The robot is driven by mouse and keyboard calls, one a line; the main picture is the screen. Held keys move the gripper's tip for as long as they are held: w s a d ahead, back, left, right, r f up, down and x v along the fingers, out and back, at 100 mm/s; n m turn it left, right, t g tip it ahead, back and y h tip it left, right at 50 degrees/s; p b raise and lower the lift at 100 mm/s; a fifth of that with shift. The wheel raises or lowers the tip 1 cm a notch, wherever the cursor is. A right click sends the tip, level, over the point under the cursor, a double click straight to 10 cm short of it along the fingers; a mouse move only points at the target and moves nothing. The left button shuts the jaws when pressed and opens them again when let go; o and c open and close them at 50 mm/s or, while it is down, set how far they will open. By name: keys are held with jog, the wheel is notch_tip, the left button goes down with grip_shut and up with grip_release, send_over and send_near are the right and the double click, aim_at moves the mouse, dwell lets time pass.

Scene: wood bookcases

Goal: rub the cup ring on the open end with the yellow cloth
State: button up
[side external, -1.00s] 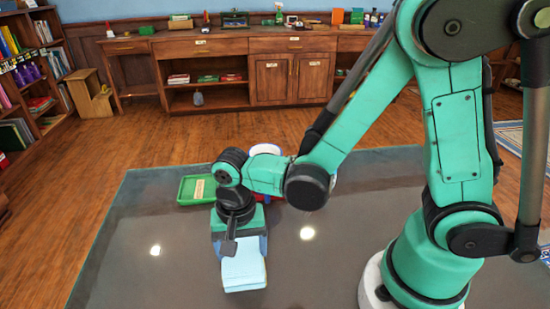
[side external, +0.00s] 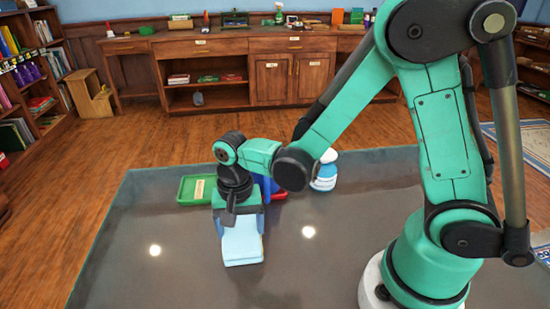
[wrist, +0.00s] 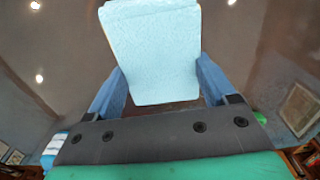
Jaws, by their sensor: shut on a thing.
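My gripper (side external: 240,221) is shut on a flat, light blue pad (side external: 242,246) with a thin yellowish edge, over the front left part of the grey table. No plainly yellow cloth shows. In the wrist view the pad (wrist: 152,50) sits between the two blue fingers of my gripper (wrist: 158,84) and sticks out past them. I cannot tell whether the pad touches the table top. No cup ring can be made out; the pad and gripper hide the surface under them.
A green tray (side external: 190,190) with a pale label stands behind my gripper. A blue thing (side external: 268,187), partly hidden by my arm, and a white and blue bottle (side external: 324,174) stand to its right. The table top (side external: 150,225) left of the pad is clear.

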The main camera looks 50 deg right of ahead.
aim_at(242, 244)
jog(key=shift+s+a+r, duration=0.15)
jog(key=shift+s+a, duration=0.45)
jog(key=shift+a, duration=0.05)
jog(key=shift+s+a, duration=0.5)
jog(key=shift+s, duration=0.05)
jog(key=shift+s+a, duration=1.05)
notch_tip(242, 244, up, 8)
jog(key=shift+d, duration=0.1)
